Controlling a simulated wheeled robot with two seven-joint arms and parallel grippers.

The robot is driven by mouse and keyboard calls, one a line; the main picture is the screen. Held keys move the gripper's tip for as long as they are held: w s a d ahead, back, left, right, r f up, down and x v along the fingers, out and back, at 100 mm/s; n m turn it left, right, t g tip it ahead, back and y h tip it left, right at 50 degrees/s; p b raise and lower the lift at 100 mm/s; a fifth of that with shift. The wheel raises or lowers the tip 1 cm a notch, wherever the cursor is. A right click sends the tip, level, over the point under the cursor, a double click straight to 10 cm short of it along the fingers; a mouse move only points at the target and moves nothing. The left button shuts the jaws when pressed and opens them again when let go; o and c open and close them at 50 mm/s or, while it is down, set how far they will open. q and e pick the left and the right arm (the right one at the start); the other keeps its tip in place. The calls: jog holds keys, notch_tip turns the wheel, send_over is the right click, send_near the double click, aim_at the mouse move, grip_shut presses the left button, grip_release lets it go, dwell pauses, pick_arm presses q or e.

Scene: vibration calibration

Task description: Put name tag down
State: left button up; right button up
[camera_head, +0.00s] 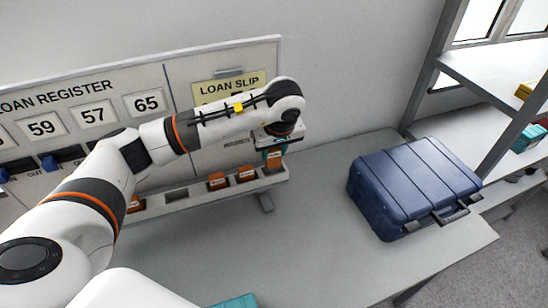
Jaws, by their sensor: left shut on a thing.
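My left gripper (274,150) points down at the right end of the light grey rail (208,198) below the board. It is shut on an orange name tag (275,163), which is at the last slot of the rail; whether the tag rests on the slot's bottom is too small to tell. Two similar orange tags (217,181) (246,174) stand in the rail to its left. Another (135,203) is partly hidden by my left arm. One slot (176,195) between them looks empty. My right gripper is out of view.
The board (150,75) carries number cards and a yellow "LOAN SLIP" sign (229,87). A blue case (415,187) lies on the grey table (320,255) to the right. A grey shelf (500,85) stands beyond. A teal thing (235,302) shows at the bottom edge.

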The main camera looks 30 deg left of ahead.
aim_at(275, 161)
pick_arm(q)
notch_tip(275, 161, down, 3)
jog(key=shift+p, duration=0.6)
jog(key=shift+f, duration=0.65)
jog(key=o, duration=1)
jog(key=shift+c, duration=0.2)
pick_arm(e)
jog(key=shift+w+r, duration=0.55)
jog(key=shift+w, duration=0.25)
